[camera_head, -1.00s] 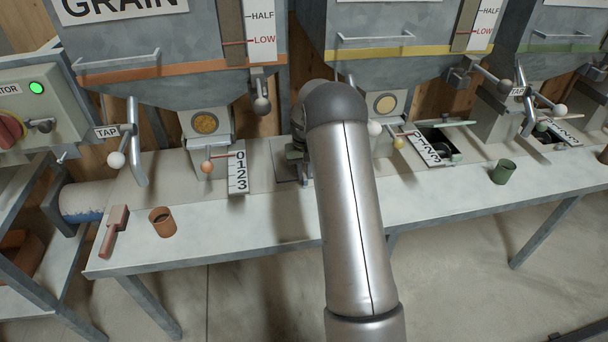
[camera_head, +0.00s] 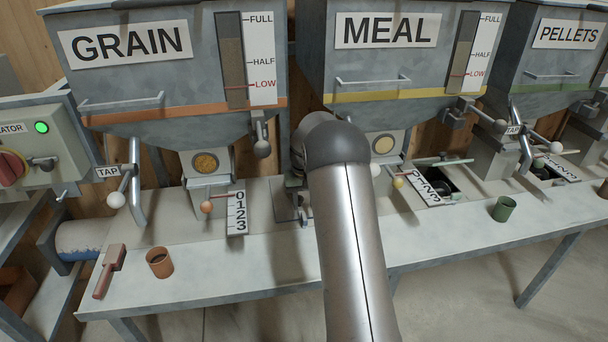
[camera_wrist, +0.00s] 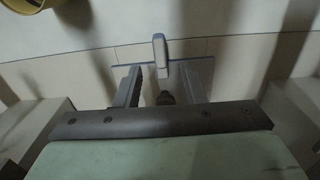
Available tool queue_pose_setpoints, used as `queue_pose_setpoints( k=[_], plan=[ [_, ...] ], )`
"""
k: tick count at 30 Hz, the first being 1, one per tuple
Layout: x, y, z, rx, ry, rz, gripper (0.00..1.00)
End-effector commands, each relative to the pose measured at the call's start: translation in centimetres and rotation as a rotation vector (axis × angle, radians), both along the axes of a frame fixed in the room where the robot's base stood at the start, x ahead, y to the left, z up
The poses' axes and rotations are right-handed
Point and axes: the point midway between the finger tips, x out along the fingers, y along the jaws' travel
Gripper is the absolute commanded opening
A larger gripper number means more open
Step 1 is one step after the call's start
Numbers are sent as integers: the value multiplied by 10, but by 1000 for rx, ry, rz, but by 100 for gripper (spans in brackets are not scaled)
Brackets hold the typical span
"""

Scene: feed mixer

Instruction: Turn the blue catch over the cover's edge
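In the wrist view my gripper (camera_wrist: 162,78) is open, with a dark finger on each side. A small upright grey piece (camera_wrist: 160,47) stands just past the fingertips, roughly centred between them. A dark round knob (camera_wrist: 165,98) shows between the fingers. I cannot tell whether anything touches the fingers. In the head view my arm hides most of my gripper and the spot it works at.
Grain (camera_head: 125,42) and meal (camera_head: 387,30) hoppers hang above the bench (camera_head: 230,275). A yellow round thing (camera_wrist: 28,5) shows top left in the wrist view. The front bench strip is mostly clear.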

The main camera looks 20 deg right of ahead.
Motion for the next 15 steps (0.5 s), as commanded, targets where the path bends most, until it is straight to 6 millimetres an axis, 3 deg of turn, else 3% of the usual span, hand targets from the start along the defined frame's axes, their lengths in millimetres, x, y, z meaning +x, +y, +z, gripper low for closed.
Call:
queue_pose_setpoints(
  k=[1,9,15],
  plan=[
    [1,0,15,-2,-6,0,36],
    [1,0,81,-1,-5,0,36],
    [0,0,115,-1,-2,-1,36]
  ],
)
